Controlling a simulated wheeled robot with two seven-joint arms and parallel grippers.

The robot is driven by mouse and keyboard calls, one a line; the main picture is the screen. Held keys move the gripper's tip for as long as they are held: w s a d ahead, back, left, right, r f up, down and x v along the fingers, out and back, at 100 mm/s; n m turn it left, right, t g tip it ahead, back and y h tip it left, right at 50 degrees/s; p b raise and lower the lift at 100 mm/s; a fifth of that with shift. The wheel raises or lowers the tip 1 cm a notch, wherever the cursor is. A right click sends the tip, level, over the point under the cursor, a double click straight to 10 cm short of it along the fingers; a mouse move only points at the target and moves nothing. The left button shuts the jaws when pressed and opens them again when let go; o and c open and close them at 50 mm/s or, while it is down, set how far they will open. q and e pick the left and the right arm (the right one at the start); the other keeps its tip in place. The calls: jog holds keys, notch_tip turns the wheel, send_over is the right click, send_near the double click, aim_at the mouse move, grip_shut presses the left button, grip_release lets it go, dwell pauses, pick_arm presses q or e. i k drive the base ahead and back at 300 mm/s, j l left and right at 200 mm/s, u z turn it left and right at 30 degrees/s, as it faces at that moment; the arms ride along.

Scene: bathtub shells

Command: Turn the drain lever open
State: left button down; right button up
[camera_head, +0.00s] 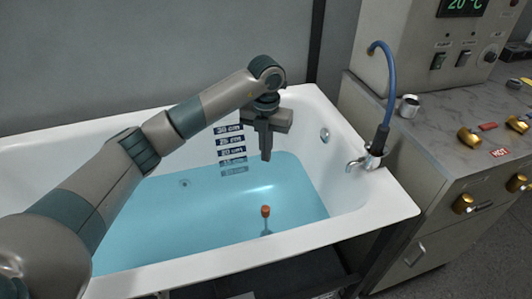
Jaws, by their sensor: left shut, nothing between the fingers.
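My left gripper (265,155) points down over the far inner wall of the white bathtub (215,255), above the blue water (215,215). Its fingers are together with nothing between them. I cannot tell which lever is the drain lever. The left gripper is well to the left of these levers and apart from them. My right gripper is out of view.
A chrome tap (371,158) with a blue hose (391,90) stands at the tub's right end. A round metal fitting (324,134) is on the tub wall. An orange-topped stick (265,211) stands in the water. A metal cup (408,106) sits on the counter (430,125).

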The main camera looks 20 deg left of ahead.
aim_at(483, 205)
jog(key=k+l, duration=0.85)
